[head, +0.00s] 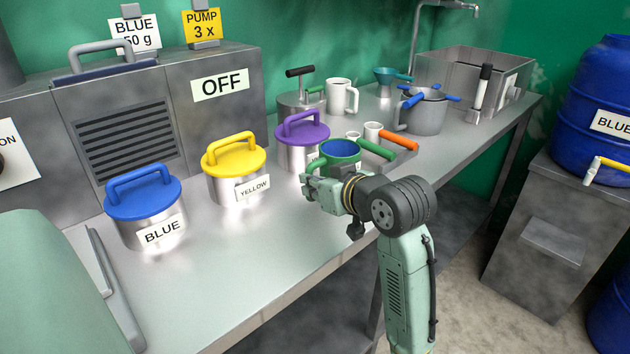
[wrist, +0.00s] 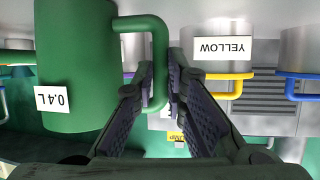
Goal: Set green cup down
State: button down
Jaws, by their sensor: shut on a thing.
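The green cup (head: 345,164) is upright, with its open top up and blue inside. It also shows in the wrist view (wrist: 75,75), turned upside down by the camera, with a 0.4 L label. My gripper (head: 314,182) is shut on the cup's handle, which lies between the two fingers in the wrist view (wrist: 160,88). The cup is over the bench (head: 250,265), near its front edge. My arm and gripper hide its lower part, so I cannot tell whether it touches the bench.
The purple-lidded pot (head: 303,135) stands close behind-left of the cup. The yellow-lidded pot (head: 234,168) and blue-lidded pot (head: 147,210) stand farther left. The front bench strip is clear.

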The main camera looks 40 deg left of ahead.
jog(key=shift+f, duration=0.15)
jog(key=c, duration=1.6)
grip_release()
jog(key=shift+c, duration=0.2)
